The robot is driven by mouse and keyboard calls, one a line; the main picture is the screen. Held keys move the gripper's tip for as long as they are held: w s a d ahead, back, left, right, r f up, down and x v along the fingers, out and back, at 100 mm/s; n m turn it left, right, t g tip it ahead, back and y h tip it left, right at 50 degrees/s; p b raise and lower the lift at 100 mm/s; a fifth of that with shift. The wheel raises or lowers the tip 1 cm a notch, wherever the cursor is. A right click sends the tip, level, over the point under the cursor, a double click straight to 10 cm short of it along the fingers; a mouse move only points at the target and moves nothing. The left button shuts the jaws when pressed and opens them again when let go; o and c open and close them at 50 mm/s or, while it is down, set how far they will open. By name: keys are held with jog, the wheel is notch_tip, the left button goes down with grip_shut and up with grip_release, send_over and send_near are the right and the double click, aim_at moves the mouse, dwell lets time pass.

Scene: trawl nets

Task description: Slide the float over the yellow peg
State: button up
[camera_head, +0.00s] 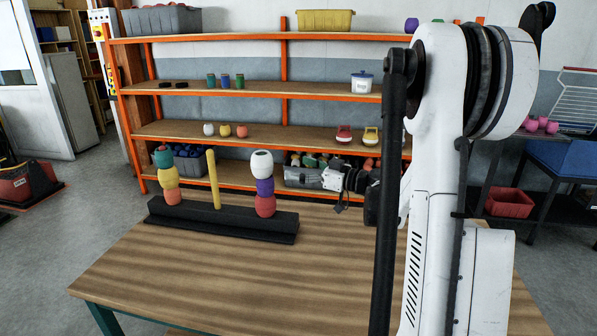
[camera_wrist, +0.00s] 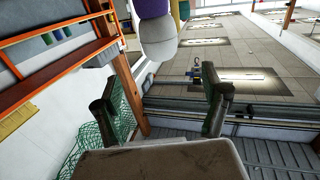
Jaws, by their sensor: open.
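A bare yellow peg (camera_head: 213,180) stands upright in the middle of a long black base (camera_head: 230,219) on the table. To its right is a stack of floats: white (camera_head: 262,163) on top, purple (camera_head: 265,187) in the middle, red (camera_head: 265,206) below. My gripper (camera_head: 290,177) is open and empty, just right of the right stack. In the wrist view its spread fingers (camera_wrist: 163,92) show below the white float (camera_wrist: 158,38) and purple float (camera_wrist: 153,8).
An orange-framed shelf (camera_head: 240,136) stands behind the table, holding bins, jars and small floats. The wooden tabletop (camera_head: 250,275) in front of the base is clear. In the wrist view, green netting (camera_wrist: 88,150) shows at lower left.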

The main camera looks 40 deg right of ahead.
aim_at(261, 159)
jog(key=x, duration=1.3)
jog(key=shift+w+a, duration=0.25)
jog(key=shift+w, duration=0.05)
jog(key=c, duration=1.4)
